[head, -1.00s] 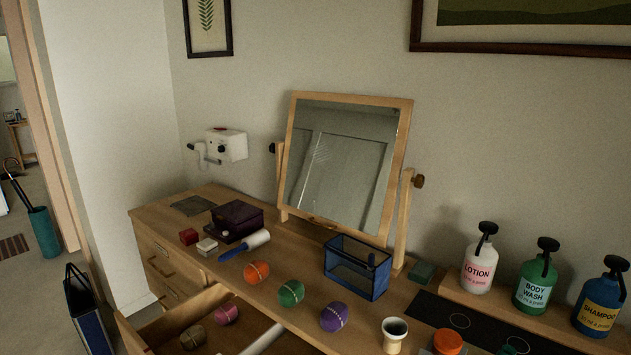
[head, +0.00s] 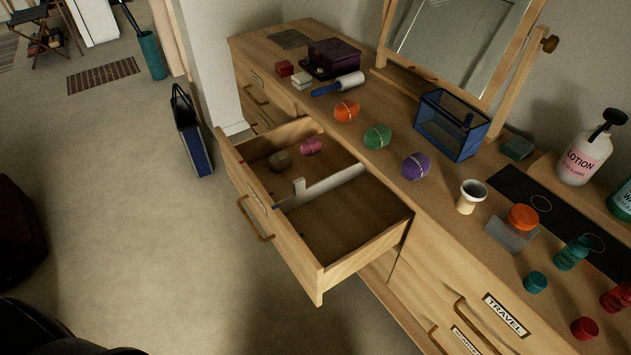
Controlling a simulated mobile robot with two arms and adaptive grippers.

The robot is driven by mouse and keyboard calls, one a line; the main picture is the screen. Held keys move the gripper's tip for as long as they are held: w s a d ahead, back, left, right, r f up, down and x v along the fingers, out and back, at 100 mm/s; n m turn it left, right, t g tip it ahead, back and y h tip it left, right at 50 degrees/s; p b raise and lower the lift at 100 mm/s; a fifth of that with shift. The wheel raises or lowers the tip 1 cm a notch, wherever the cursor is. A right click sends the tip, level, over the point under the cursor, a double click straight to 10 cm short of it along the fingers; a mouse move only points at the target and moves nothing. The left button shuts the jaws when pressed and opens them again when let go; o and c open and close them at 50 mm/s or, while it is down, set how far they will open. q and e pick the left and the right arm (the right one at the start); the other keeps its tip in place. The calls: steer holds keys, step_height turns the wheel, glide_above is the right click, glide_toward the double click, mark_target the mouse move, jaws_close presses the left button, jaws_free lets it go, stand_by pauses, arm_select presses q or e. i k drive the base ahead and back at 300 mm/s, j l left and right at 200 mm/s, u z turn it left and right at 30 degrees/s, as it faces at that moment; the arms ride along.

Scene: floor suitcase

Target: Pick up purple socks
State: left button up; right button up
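The purple socks (head: 416,166) are a rolled, egg-shaped bundle with a pale band. They lie on the dresser top (head: 440,210) near its front edge, just behind the open drawer (head: 340,216). Green socks (head: 377,137) and orange socks (head: 347,110) lie in a row to their left. Inside the drawer are pink socks (head: 311,145) and brownish socks (head: 281,161), left of a white divider. Neither of my grippers shows in the head view.
A blue mesh basket (head: 452,125) stands behind the purple socks, and a cream cup (head: 470,197) stands to their right. The drawer juts out over the floor. Bottles and jars crowd the right. Carpet (head: 140,220) at left is largely clear.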

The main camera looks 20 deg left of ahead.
mark_target(415, 167)
steer(key=i+z, duration=0.1)
steer(key=z, duration=0.25)
steer(key=i+z, duration=0.15)
steer(key=z, duration=0.15)
steer(key=i+z, duration=0.15)
steer(key=z, duration=0.2)
